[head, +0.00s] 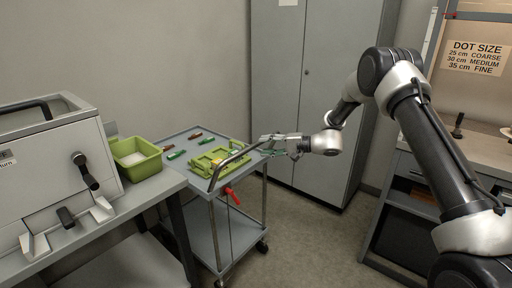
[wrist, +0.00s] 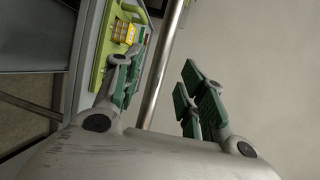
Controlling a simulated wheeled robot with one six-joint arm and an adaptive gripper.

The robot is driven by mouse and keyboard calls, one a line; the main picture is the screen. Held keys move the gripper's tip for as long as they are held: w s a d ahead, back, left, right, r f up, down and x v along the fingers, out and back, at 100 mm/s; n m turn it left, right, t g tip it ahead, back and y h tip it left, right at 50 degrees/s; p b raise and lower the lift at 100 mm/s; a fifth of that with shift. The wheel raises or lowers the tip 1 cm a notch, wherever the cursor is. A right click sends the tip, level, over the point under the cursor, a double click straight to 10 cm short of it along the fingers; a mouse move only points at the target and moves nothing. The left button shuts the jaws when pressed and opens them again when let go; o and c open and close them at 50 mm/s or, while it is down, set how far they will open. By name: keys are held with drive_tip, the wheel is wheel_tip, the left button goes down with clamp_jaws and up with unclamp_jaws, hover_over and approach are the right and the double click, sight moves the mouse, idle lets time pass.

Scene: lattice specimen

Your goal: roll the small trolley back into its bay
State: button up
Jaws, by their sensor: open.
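The small trolley (head: 232,234) is a grey two-shelf cart on casters, standing between the left bench and the tall cabinet. Its push handle (head: 229,165) is a bent metal bar at the near right end of the top. My gripper (head: 275,150) reaches in from the right, beside the far end of the handle. In the wrist view, my gripper (wrist: 163,85) has its green-padded fingers apart, and the handle bar (wrist: 158,75) appears between them, not visibly clamped. A red lever (head: 233,196) sticks out below the trolley top. I cannot make out a marked bay.
The top carries a green frame (head: 207,163) and several small red and green pieces. A bench (head: 150,192) at left holds a grey machine (head: 50,165) and green bin (head: 136,158). A tall cabinet (head: 318,80) stands behind. Open floor (head: 310,245) lies right of the trolley.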

drive_tip(key=v, duration=0.6)
drive_tip(key=shift+a, duration=0.1)
idle(1.1)
